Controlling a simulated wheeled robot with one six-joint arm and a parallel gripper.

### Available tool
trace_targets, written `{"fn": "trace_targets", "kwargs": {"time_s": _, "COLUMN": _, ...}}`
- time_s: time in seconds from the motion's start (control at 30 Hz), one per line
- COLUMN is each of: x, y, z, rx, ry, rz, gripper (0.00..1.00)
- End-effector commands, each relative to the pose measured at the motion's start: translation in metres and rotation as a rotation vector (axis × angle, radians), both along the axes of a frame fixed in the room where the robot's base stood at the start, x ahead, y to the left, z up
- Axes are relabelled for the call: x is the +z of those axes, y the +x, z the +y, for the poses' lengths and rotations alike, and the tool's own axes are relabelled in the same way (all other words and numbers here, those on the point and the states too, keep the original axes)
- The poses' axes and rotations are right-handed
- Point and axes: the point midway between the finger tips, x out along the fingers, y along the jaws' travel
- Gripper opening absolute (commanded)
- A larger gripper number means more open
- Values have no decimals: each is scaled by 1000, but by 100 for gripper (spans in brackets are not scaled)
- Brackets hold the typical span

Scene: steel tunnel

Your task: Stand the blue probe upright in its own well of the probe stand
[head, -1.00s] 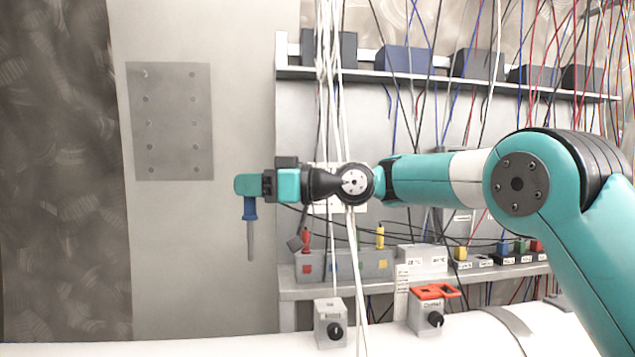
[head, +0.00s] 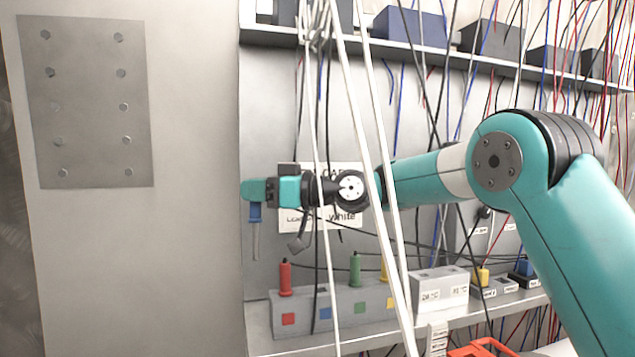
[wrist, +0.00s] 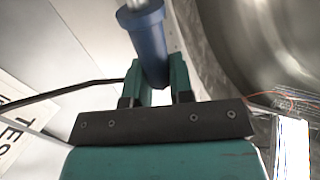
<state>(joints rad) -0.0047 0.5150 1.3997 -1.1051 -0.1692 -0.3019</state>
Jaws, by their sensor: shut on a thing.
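My gripper (head: 262,190) is shut on the blue probe (head: 254,213). The probe hangs roughly upright, blue handle at the top and thin grey metal shaft below, left of the probe stand and above its level. In the wrist view the blue handle (wrist: 148,40) sits between the teal fingers (wrist: 160,82). The grey probe stand (head: 345,300) stands on a shelf below and to the right of the gripper. It has red, blue, green and yellow squares. Red (head: 285,278), green (head: 355,268) and yellow (head: 384,268) probes stand in it. No probe shows above the blue square (head: 325,313); the well opening cannot be made out.
White cables (head: 372,150) hang in front of the arm and stand. A labelled white box (head: 438,290) is right of the stand. An upper shelf (head: 430,57) holds dark boxes. A perforated plate (head: 85,100) is on the left wall. The space left of the gripper looks clear.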

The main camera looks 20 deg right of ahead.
Motion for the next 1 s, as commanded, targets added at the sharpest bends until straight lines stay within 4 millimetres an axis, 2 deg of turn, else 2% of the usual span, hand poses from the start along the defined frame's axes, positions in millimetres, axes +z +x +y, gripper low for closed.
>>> {"fn": "trace_targets", "kwargs": {"time_s": 0.03, "x": 6, "y": 4, "z": -25, "rx": -55, "ry": 1, "rz": 5, "gripper": 0}}
{"fn": "trace_targets", "kwargs": {"time_s": 0.2, "x": 0, "y": 11, "z": -88, "rx": -200, "ry": -3, "rz": 3, "gripper": 0}}
{"fn": "trace_targets", "kwargs": {"time_s": 0.37, "x": -5, "y": 10, "z": -121, "rx": -281, "ry": -8, "rz": 3, "gripper": 0}}
{"fn": "trace_targets", "kwargs": {"time_s": 0.5, "x": -8, "y": 9, "z": -129, "rx": -303, "ry": -10, "rz": 2, "gripper": 0}}
{"fn": "trace_targets", "kwargs": {"time_s": 1.0, "x": -10, "y": 8, "z": -128, "rx": -299, "ry": -10, "rz": 1, "gripper": 0}}
